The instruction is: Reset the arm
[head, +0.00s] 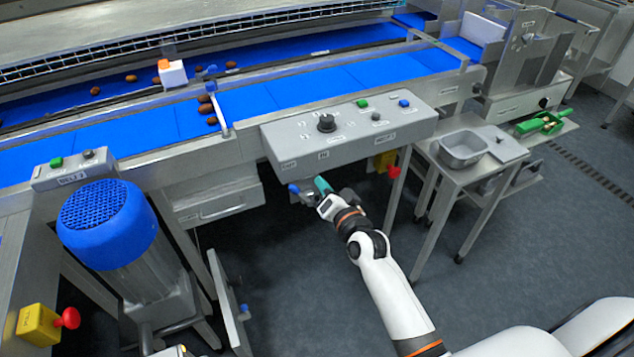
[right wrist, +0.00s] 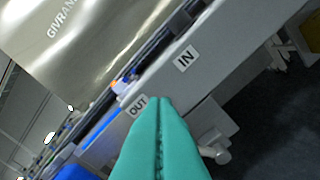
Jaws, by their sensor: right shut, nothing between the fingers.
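My right arm reaches up from the lower right in the head view. Its gripper (head: 322,187) is in front of and below the edge of the grey control panel (head: 392,129), near the middle of the picture. In the right wrist view the two teal fingers (right wrist: 160,105) lie side by side, pressed together with nothing between them. Past their tips are the labels "OUT" (right wrist: 138,105) and "IN" (right wrist: 186,58) on a grey metal face. I cannot tell whether the fingertips touch that face. My left gripper does not show in either view.
Blue conveyor belts (head: 345,78) run behind the panel, with several brown dates by a gate. A blue motor (head: 106,222) stands at left, near a red stop button (head: 67,318). A side table holds a metal pan (head: 464,150). The floor (head: 500,260) right of my arm is clear.

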